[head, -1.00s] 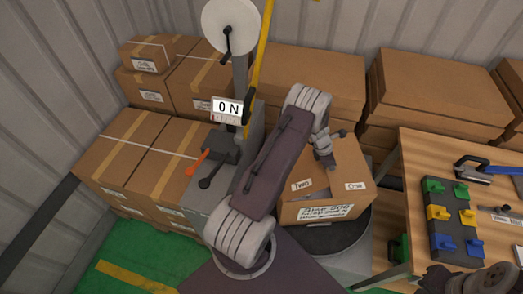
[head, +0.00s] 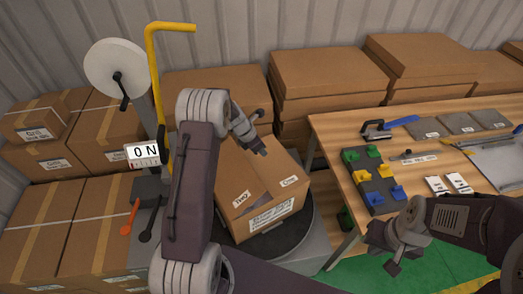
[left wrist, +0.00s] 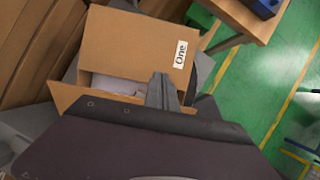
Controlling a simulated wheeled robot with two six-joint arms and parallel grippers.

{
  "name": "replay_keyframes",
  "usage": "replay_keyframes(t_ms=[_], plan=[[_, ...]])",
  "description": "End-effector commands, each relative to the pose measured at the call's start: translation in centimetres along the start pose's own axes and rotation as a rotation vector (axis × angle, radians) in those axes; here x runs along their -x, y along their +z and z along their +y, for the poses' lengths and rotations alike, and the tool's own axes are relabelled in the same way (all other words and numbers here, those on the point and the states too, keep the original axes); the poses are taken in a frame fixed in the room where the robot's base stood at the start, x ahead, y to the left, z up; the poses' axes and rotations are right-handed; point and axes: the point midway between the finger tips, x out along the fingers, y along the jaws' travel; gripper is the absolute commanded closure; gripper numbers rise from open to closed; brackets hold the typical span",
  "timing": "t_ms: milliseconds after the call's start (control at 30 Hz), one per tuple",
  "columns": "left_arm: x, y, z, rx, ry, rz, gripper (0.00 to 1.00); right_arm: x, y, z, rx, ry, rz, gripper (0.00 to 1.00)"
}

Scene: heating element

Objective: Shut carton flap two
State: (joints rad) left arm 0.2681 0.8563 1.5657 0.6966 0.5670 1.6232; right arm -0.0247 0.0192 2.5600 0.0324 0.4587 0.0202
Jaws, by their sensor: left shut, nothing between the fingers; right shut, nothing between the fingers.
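The brown carton (head: 285,163) sits on a round dark turntable (head: 305,235). Its flap labelled TWO (head: 236,186) is on the left of the top, and the flap labelled One (head: 289,172) is on the right. In the left wrist view flap One (left wrist: 135,45) lies beyond a gap that shows a pale interior; flap Two is mostly hidden by my arm there. My left gripper (head: 261,150) is shut and empty above the carton's far part; its fingers also show in the left wrist view (left wrist: 163,92). My right gripper (head: 387,264) is shut and empty, away from the carton.
A wooden table (head: 335,130) at right holds a block with coloured clips (head: 372,180), tools and plates. A tape reel (head: 115,68) and yellow crank bar (head: 155,75) stand left, beside stacked boxes (head: 40,220). Green floor is clear at lower right.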

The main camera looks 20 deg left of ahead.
Motion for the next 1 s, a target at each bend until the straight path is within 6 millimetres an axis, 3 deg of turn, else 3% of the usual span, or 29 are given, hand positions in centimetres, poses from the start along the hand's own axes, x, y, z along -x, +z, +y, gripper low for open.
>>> replay_keyframes(t_ms=[167, 200, 267, 300, 500, 600, 767, 1000], plan=[[0.2, 0.1, -0.2, -0.03, -0.009, 0.001, 1.0, 0.0, 0.0, 0.0, 0.0, 0.0, 0.0, 1.0], [0.1, -0.1, -1.2, -0.074, -0.043, 0.003, 1.0, 0.0, 0.0, 0.0, 0.0, 0.0, 0.0, 1.0], [0.5, -1.6, -4.0, -0.152, -0.136, -0.001, 1.0, -0.6, 0.1, 0.0, 0.0, 0.0, 0.001, 1.0], [1.5, -3.6, -4.2, -0.163, -0.156, -0.025, 1.0, -2.4, 0.2, 0.0, 0.0, 0.0, 0.001, 1.0], [7.3, -10.4, -0.9, -0.038, -0.05, -0.108, 1.0, -7.0, 0.8, 0.1, 0.0, 0.0, -0.001, 1.0], [8.8, -11.6, 0.6, -0.004, 0.0, -0.114, 1.0, -7.3, 0.8, 0.1, 0.0, 0.0, 0.0, 1.0], [8.8, -11.6, 0.6, 0.0, -0.001, -0.113, 1.0, -6.9, 0.7, 0.1, 0.0, 0.0, 0.0, 1.0], [4.6, -11.1, 0.5, 0.0, -0.006, -0.112, 1.0, -6.9, 0.7, 0.1, 0.0, 0.0, 0.0, 1.0]])
